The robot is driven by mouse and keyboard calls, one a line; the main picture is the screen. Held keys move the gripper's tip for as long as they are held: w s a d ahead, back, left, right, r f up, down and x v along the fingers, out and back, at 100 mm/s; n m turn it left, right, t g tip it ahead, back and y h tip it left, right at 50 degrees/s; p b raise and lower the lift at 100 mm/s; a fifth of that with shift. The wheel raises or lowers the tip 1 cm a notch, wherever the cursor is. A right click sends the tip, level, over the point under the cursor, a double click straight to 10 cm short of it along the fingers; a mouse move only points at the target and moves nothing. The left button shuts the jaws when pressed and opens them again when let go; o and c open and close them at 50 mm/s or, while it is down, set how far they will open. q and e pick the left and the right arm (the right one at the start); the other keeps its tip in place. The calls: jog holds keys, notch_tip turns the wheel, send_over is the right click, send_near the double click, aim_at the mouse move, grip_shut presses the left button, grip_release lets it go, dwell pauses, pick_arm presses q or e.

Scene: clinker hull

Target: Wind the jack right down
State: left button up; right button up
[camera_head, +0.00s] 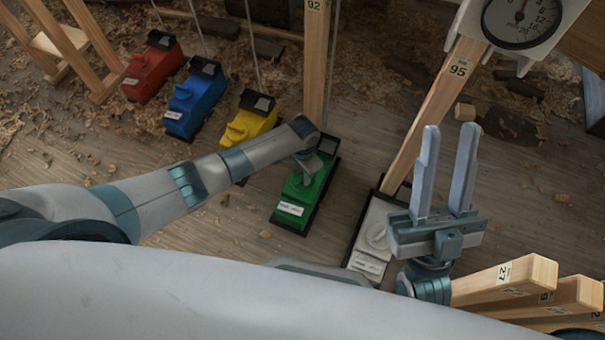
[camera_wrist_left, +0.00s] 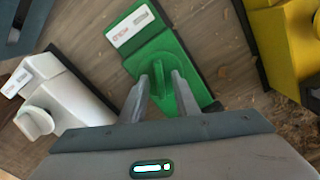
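A green jack (camera_head: 297,205) with a white label stands on the floor under a wooden post (camera_head: 315,65) marked 92. Its green fin-shaped knob (camera_wrist_left: 158,82) shows in the left wrist view. My left gripper (camera_wrist_left: 160,76) is over this jack, its fingers apart on either side of the knob, with small gaps visible. In the head view my left wrist hides much of the knob. A white jack (camera_head: 371,235) stands to the right under a leaning post (camera_head: 437,105) marked 95. My right gripper (camera_head: 444,135) is open, empty and raised, right of the white jack.
Yellow (camera_head: 248,122), blue (camera_head: 190,103) and red (camera_head: 151,70) jacks stand to the left. A dial gauge (camera_head: 522,18) is at the top right. Several numbered timbers (camera_head: 515,278) jut in at the lower right. Wood shavings litter the floor.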

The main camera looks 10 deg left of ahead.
pick_arm(q)
grip_shut()
jog(key=shift+r, duration=0.1)
